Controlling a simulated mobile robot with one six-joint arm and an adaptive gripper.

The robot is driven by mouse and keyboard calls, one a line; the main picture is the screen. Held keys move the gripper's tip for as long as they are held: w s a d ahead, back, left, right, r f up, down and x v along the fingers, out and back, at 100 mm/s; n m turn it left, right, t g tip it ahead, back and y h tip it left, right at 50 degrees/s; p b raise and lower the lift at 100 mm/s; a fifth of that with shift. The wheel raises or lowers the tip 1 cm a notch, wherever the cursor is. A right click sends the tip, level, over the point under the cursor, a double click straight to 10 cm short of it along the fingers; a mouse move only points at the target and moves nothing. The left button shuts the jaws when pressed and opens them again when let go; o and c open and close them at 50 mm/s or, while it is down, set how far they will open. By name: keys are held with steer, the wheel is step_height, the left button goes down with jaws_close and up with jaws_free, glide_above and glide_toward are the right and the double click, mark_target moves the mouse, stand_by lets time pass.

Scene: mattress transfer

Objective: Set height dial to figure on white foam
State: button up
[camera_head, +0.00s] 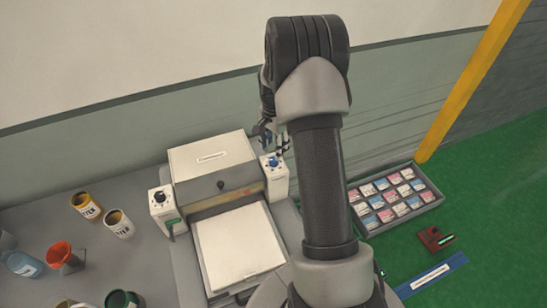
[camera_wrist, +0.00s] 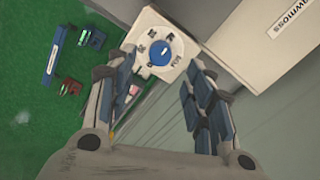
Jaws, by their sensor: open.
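The dial with a blue knob (camera_head: 273,161) is on a white box at the right side of the machine. In the wrist view the blue knob (camera_wrist: 160,51) is centred on a white plate with several dark marks around it; its exact setting is too small to tell. My gripper (camera_wrist: 162,62) is open, its two fingers on either side below the knob, with no visible contact. In the head view my gripper (camera_head: 272,138) is partly hidden behind my arm, close to the dial. The white foam (camera_head: 240,248) lies flat on the machine's front bed; no figure is readable on it.
A second white box with a black knob (camera_head: 159,196) stands at the machine's left. The machine's white cover (camera_head: 212,157) is beside the dial. Cans and an orange cup (camera_head: 65,257) stand at left. A tray of cards (camera_head: 354,195) and a red block (camera_head: 434,238) lie right.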

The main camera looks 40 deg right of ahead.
mark_target(274, 161)
step_height(274, 161, down, 6)
steer(key=shift+f, duration=0.25)
steer(key=shift+c, duration=0.2)
steer(key=c, duration=1.1)
